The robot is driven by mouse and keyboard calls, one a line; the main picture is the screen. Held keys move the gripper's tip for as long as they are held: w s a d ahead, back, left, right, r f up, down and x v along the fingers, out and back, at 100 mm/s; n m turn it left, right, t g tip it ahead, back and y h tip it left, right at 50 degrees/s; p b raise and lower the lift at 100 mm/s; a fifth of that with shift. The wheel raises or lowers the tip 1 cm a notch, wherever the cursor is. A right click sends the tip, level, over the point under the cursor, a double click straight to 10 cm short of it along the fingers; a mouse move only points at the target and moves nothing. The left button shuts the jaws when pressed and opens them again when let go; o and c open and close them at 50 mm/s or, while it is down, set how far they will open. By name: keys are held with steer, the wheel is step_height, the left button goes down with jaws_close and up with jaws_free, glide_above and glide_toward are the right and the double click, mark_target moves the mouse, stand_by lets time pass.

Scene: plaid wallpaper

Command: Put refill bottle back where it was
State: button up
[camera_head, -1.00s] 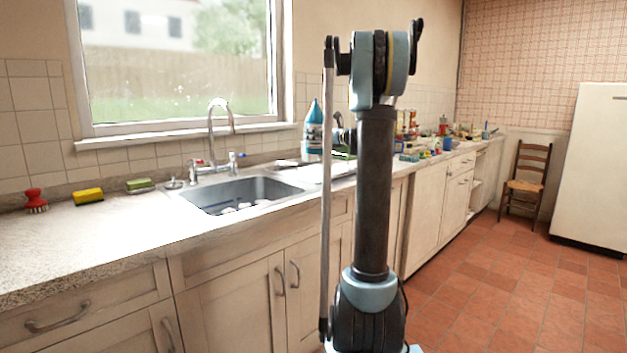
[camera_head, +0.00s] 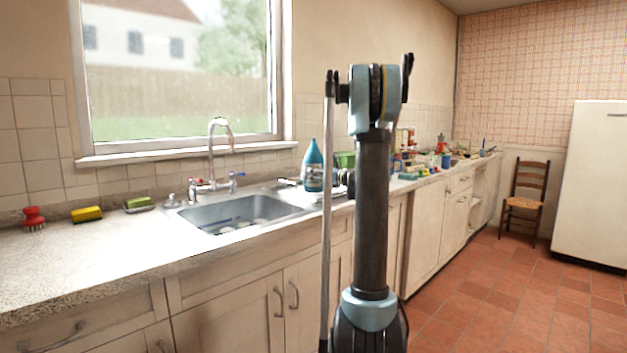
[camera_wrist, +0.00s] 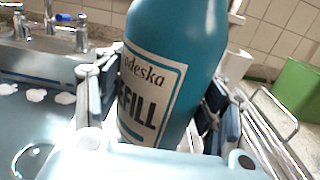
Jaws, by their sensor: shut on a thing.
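The refill bottle (camera_head: 313,168) is teal with a white label and stands upright at the right end of the sink. In the wrist view the bottle (camera_wrist: 175,45) fills the middle, its label reading "FILL". My gripper (camera_wrist: 158,108) is shut on it, with a finger on each side. In the head view the gripper is mostly hidden behind my arm. The bottle's base is hidden in the wrist view, and I cannot tell whether it touches the surface below.
The sink (camera_head: 240,212) with its tap (camera_head: 212,150) lies left of the bottle. A green container (camera_wrist: 298,100) and a wire rack (camera_wrist: 268,125) are to its right. Two sponges and a red brush (camera_head: 34,218) sit at the left. Clutter covers the far counter.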

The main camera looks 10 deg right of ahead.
steer(key=shift+f, duration=0.8)
steer(key=o, duration=1.3)
steer(key=shift+s, duration=0.15)
